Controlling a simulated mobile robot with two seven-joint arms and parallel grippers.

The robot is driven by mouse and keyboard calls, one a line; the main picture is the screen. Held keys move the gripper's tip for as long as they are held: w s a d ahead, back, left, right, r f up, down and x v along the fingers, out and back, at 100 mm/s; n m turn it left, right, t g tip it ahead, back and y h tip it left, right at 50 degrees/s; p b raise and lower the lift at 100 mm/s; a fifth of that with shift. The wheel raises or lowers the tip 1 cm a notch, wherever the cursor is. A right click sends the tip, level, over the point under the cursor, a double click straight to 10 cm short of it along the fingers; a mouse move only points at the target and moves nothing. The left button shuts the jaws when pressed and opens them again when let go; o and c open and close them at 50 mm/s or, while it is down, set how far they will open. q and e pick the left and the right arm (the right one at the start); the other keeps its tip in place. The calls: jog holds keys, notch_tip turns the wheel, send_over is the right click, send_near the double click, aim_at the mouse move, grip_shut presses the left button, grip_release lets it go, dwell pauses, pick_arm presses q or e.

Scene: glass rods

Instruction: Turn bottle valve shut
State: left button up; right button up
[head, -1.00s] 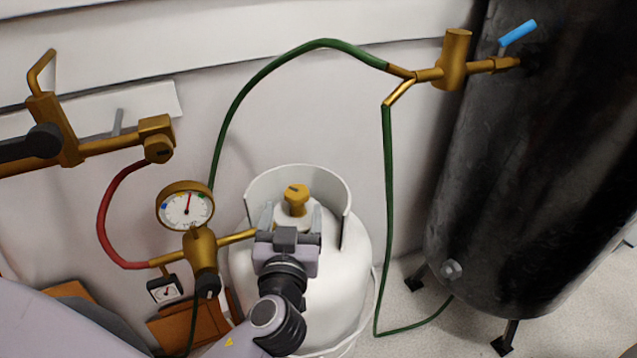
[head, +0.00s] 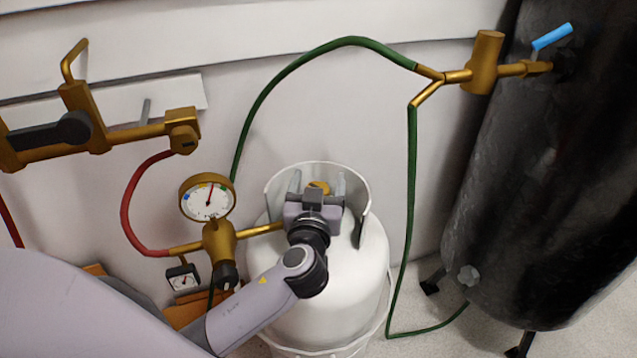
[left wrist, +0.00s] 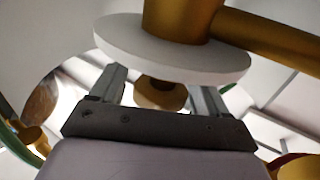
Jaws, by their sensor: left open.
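The white gas bottle (head: 345,265) stands upright on the floor with a collar around its top. Its brass valve knob (head: 319,187) is mostly hidden behind my left gripper (head: 318,182), which is at the collar opening with its fingers apart. The fingers show on either side of the knob. In the left wrist view, a brass knob (left wrist: 160,94) shows between the open fingers of the left gripper (left wrist: 158,90), below a white disc (left wrist: 170,58). I cannot tell whether either finger touches it. My right gripper is not in view.
A brass regulator with a round gauge (head: 208,198) stands left of the bottle, its pipe running to the bottle. A green hose (head: 290,75) arches behind to a brass fitting (head: 483,62) on the black tank (head: 530,190). A red hose (head: 127,210) hangs at left.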

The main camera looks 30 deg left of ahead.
pick_arm(q)
jog(key=c, duration=1)
jog(key=shift+o, duration=0.2)
